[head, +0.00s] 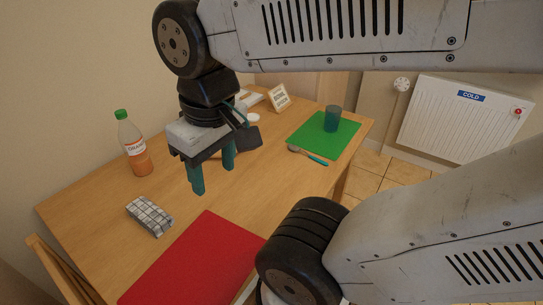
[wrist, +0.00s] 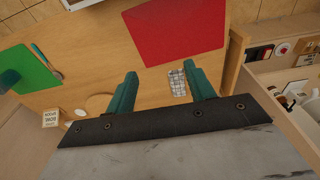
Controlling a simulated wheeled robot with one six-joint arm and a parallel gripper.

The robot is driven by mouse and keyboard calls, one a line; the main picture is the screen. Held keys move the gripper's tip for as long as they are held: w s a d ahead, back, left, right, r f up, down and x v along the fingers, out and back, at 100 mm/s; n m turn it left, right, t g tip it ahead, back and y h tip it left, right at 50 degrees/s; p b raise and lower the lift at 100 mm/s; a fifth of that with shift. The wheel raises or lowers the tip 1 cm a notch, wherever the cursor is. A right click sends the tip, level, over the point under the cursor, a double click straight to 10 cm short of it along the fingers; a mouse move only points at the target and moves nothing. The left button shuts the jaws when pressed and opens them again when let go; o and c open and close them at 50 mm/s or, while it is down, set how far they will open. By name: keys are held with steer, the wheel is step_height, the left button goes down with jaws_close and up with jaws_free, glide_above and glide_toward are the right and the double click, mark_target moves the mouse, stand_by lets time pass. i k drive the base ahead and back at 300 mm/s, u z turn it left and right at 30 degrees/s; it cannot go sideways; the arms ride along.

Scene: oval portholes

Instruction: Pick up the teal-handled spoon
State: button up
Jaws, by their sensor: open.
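The teal-handled spoon (head: 308,155) lies by the left edge of the green mat (head: 325,141), its grey bowl toward the left and its teal handle toward the lower right. In the wrist view the spoon (wrist: 39,53) shows at the left, at the edge of the green mat (wrist: 30,72). My gripper (head: 213,177) is open and empty above the table, to the left of the spoon in the head view. In the wrist view its two teal fingers (wrist: 164,92) stand apart, well to the right of the spoon.
A teal cup (head: 332,118) stands on the green mat. An orange drink bottle (head: 134,146), a checked cloth bundle (head: 149,216) and a red mat (head: 195,262) are on the wooden table (head: 262,188). A small sign (head: 279,97) stands at the back.

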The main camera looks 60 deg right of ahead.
mark_target(307, 155)
steer(key=u, duration=0.05)
steer(key=k, duration=0.5)
steer(key=u, duration=0.6)
steer(key=k, duration=0.65)
steer(key=z, duration=1.55)
steer(key=i, duration=0.5)
steer(key=z, duration=0.1)
steer(key=k, duration=1.25)
steer(key=z, duration=0.65)
steer(key=i, duration=1.25)
